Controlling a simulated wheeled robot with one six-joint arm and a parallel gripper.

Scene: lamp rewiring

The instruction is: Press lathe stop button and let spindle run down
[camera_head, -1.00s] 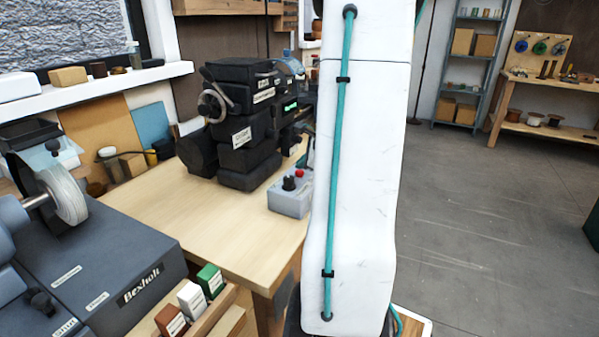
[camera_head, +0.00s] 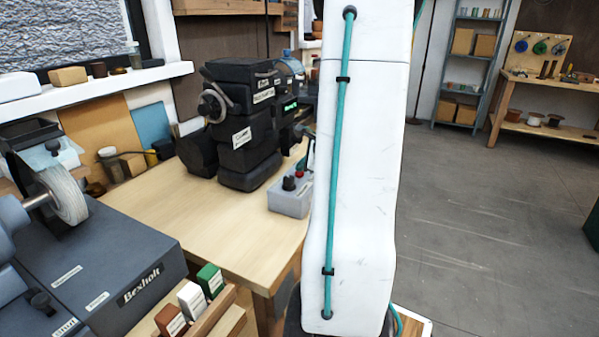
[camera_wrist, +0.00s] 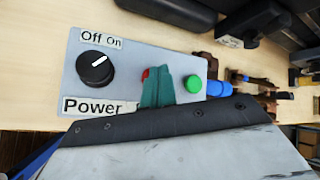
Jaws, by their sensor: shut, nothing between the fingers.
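The grey control box (camera_wrist: 75,85) fills the left of the wrist view, with a black Off/On knob (camera_wrist: 95,70), a red button (camera_wrist: 146,73) and a green button (camera_wrist: 193,84). The knob's white mark points up and right, toward "On".
The light wood bench top (camera_head: 190,225) is clear in front of the lathe. A grinder (camera_head: 70,195) stands at left, near a wooden holder with labelled blocks (camera_head: 192,300). My white arm hides the middle of the head view. Open floor (camera_head: 480,220) lies right.

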